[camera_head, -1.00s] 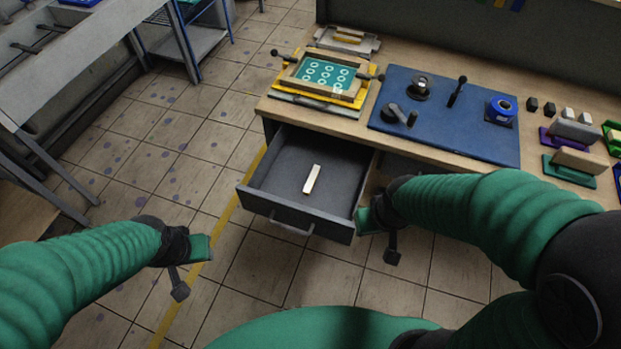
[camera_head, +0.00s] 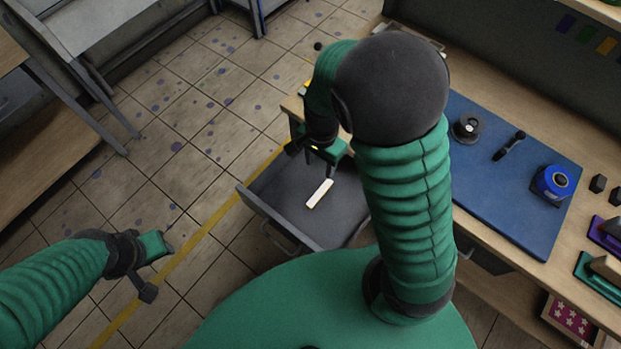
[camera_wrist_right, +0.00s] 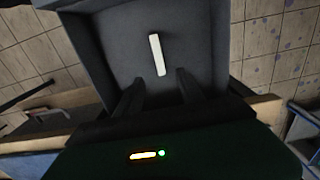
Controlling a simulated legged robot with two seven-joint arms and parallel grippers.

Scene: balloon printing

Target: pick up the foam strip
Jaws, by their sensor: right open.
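The foam strip (camera_head: 319,194) is a small white bar lying on the floor of the open grey drawer (camera_head: 270,211). It also shows in the right wrist view (camera_wrist_right: 157,55), just beyond the two fingertips and apart from them. My right gripper (camera_head: 321,156) is over the back part of the drawer, reaching down past the strip's far side. In the wrist view my right gripper (camera_wrist_right: 157,84) is open and empty, its fingers either side of the strip's line. My left gripper (camera_head: 158,262) hangs over the floor at the left, away from the drawer; its jaw opening is unclear.
The wooden workbench (camera_head: 480,222) holds a blue mat (camera_head: 500,190) with a black knob, a lever and a blue roll (camera_head: 552,184). The drawer walls stand around the strip. My right arm hides the printing frame.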

